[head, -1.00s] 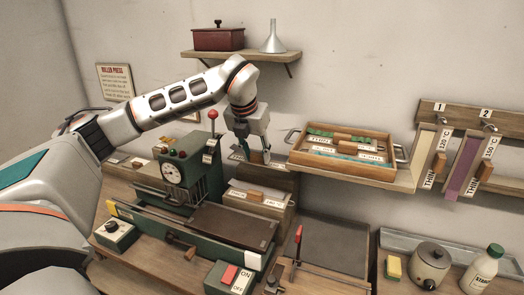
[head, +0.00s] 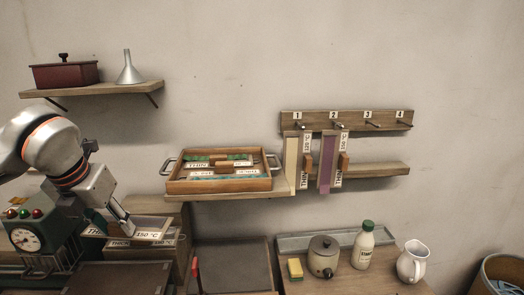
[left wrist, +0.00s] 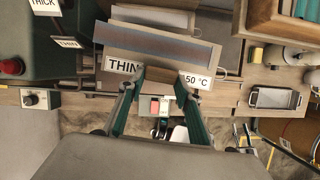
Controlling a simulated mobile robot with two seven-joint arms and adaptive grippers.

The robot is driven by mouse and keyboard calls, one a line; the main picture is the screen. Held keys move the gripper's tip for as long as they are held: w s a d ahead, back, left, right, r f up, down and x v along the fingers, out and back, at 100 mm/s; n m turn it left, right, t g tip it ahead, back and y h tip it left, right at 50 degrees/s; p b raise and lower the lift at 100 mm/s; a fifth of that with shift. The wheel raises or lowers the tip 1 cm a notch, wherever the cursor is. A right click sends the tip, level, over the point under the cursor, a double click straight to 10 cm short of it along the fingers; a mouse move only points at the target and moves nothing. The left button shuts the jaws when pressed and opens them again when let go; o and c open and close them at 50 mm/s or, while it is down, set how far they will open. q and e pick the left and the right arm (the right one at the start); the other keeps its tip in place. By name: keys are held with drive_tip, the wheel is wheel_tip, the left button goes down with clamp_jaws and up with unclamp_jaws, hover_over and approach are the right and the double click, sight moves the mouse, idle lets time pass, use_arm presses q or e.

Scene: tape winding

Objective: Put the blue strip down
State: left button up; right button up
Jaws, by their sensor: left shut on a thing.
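The strip is a flat board with a grey-blue face (left wrist: 158,42) and a pale edge. It bears the labels THIN and 150 °C in the left wrist view. My left gripper (left wrist: 165,80) is shut on the brown wooden handle (left wrist: 172,76) at the strip's near edge. In the head view the left gripper (head: 128,228) holds the strip (head: 150,235) over a wooden rack (head: 170,262) beside the green press. I cannot tell whether the strip touches the rack. My right gripper is not in view.
The green press (head: 35,235) with a gauge stands at the left. A wooden tray (head: 220,185) of strips sits on the wall shelf. Cream (head: 291,160) and purple (head: 326,165) strips hang from hooks 1 and 2; hooks 3 (head: 368,124) and 4 (head: 401,124) are bare.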

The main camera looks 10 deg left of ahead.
use_arm(q)
drive_tip(key=d+f+n+g, duration=0.3)
drive_tip(key=d+n, duration=0.2)
drive_tip(key=n, duration=0.6)
drive_tip(key=s+d+f+n+g, duration=0.1)
drive_tip(key=d+f+n+g, duration=0.1)
drive_tip(key=n, duration=1)
drive_tip(key=s+d+f+n+g, duration=0.1)
drive_tip(key=d+f+n+g, duration=0.2)
drive_tip(key=d+n, duration=0.4)
drive_tip(key=n, duration=0.4)
drive_tip(key=shift+d+f+n+g+h, duration=0.3)
drive_tip(key=shift+f+g, duration=0.05)
drive_tip(key=shift+g, duration=0.05)
drive_tip(key=shift+s, duration=0.15)
